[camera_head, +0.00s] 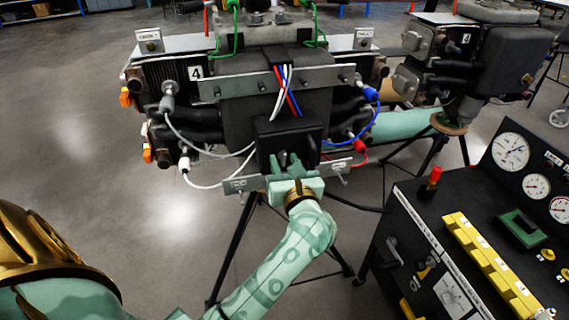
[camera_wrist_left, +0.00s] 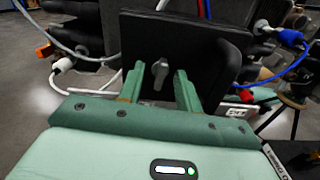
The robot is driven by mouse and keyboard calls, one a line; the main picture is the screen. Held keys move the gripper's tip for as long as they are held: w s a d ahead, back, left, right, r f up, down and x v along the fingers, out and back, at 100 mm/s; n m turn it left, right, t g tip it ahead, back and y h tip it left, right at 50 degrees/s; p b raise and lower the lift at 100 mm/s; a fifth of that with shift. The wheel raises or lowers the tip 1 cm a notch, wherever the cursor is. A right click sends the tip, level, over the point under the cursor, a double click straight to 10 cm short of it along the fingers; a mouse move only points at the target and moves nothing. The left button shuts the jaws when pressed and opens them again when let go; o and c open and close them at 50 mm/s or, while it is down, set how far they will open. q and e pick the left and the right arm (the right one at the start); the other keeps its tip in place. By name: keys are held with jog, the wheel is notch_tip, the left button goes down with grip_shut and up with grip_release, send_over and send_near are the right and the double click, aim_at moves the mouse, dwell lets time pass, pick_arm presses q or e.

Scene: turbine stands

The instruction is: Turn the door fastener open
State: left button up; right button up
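The door (camera_wrist_left: 215,60) is a flat black panel on the front of the turbine unit; it also shows in the head view (camera_head: 290,131). The fastener (camera_wrist_left: 161,73) is a small grey knob on the door, its handle about upright. My left gripper (camera_wrist_left: 160,76) is open, with one green finger on each side of the fastener. Whether the fingers touch it, I cannot tell. In the head view the left gripper (camera_head: 289,161) is in front of the door's lower part and hides the fastener. My right gripper is not in view.
White cables (camera_head: 205,152) hang left of the door, and blue (camera_head: 372,118) and red (camera_head: 360,153) cables hang right of it. Metal label plates flank the gripper. A control panel with gauges (camera_head: 510,151) stands at the right. Thin black stand legs (camera_head: 232,250) are below.

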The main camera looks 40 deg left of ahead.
pick_arm(q)
jog(key=shift+o, duration=0.8)
